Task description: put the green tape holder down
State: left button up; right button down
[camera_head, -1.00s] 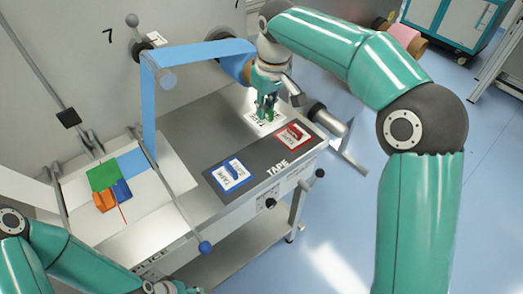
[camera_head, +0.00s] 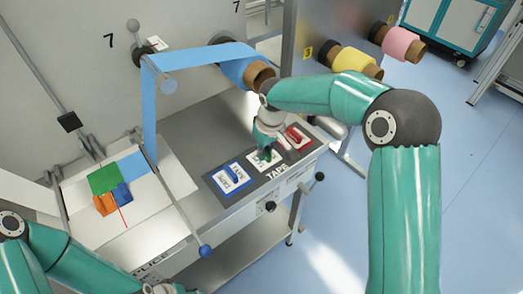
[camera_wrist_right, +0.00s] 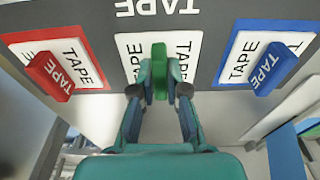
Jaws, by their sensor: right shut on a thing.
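The green tape holder (camera_head: 253,158) is a white card marked TAPE with an upright green handle. It is between the blue tape holder (camera_head: 230,177) and the red tape holder (camera_head: 300,136) on the dark TAPE strip (camera_head: 208,181). My right gripper (camera_head: 264,154) points down and is shut on the green handle (camera_wrist_right: 175,75). The card looks level with its neighbours; I cannot tell whether it rests fully on the strip. The wrist view shows the red holder (camera_wrist_right: 58,68) at left and the blue holder (camera_wrist_right: 268,62) at right. My left gripper (camera_head: 168,288) is cut off at the bottom edge.
A blue web (camera_head: 205,56) runs from a roll (camera_head: 236,72) above the table to the splice plate with green, orange and blue pieces (camera_head: 104,180). Yellow (camera_head: 352,61) and pink (camera_head: 397,42) rolls stick out behind my right arm. Open floor lies right.

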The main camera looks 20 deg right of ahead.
aim_at(268, 155)
jog(key=shift+f, duration=0.1)
jog(key=c, duration=1.2)
grip_release()
jog(key=shift+r, duration=0.2)
jog(key=r, duration=0.4)
jog(key=s+r, duration=0.1)
jog(key=r, duration=0.6)
jog(key=shift+s+d+r+b, duration=0.3)
jog(key=shift+s+r+b, duration=0.05)
jog(key=shift+r+b, duration=0.05)
jog(key=shift+f, duration=0.1)
